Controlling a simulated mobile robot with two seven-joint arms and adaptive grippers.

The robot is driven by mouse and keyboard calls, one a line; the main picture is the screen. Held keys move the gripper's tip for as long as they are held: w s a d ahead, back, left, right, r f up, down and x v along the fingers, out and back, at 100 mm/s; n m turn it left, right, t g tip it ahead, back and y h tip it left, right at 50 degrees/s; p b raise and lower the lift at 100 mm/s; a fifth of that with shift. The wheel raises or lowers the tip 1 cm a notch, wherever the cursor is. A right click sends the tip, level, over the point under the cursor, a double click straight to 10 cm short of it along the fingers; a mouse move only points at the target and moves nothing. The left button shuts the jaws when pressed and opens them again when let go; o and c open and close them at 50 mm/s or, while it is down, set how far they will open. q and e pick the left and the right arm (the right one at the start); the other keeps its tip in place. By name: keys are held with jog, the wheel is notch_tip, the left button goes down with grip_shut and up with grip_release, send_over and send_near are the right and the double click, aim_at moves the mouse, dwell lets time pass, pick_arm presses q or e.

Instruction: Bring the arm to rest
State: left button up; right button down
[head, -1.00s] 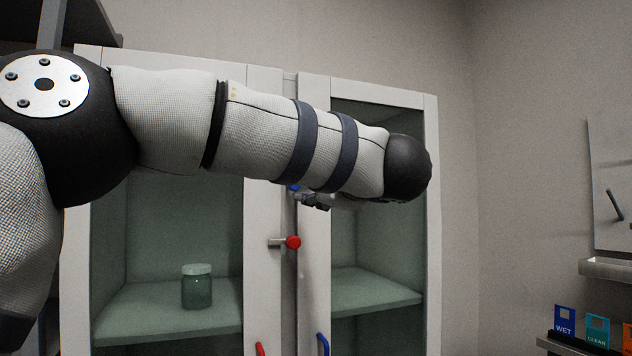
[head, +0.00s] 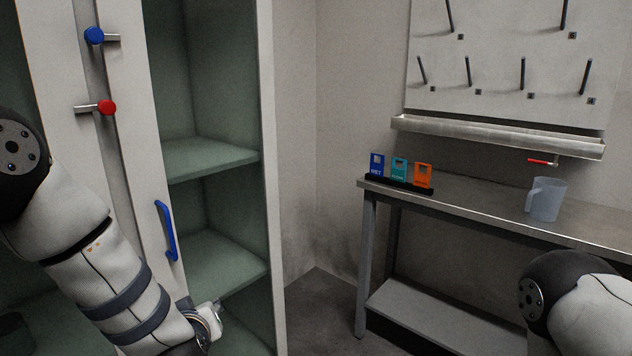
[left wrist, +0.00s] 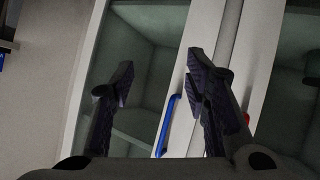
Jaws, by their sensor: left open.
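The oven's blue handle (left wrist: 168,125) shows beyond and between the fingers; I see no contact. My right arm shows only as an elbow part at the lower right of the head view; its gripper is out of view.
To the right, a metal bench (head: 465,207) bears coloured cards (head: 399,170) and a clear jug (head: 546,200). A pegboard (head: 490,85) hangs above. Floor between is clear.

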pick_arm(q)
jog(key=s+f+m+g+h, duration=0.2)
jog(key=s+f+m+g, duration=0.15)
jog(key=s+f, duration=0.95)
jog(key=s+f+m+g, duration=0.1)
jog(key=s+f+g, duration=0.1)
jog(key=s, duration=0.7)
jog(key=s+f+m+g+h, duration=0.1)
jog(key=s+g, duration=0.3)
jog(key=s, duration=0.6)
jog(key=s+f+m+g, duration=0.1)
jog(key=s+f+g, duration=0.2)
jog(key=s, duration=0.7)
jog(key=shift+s+a+f+h, duration=0.15)
jog(key=shift+a+f+h, duration=0.1)
jog(key=shift+h, duration=0.05)
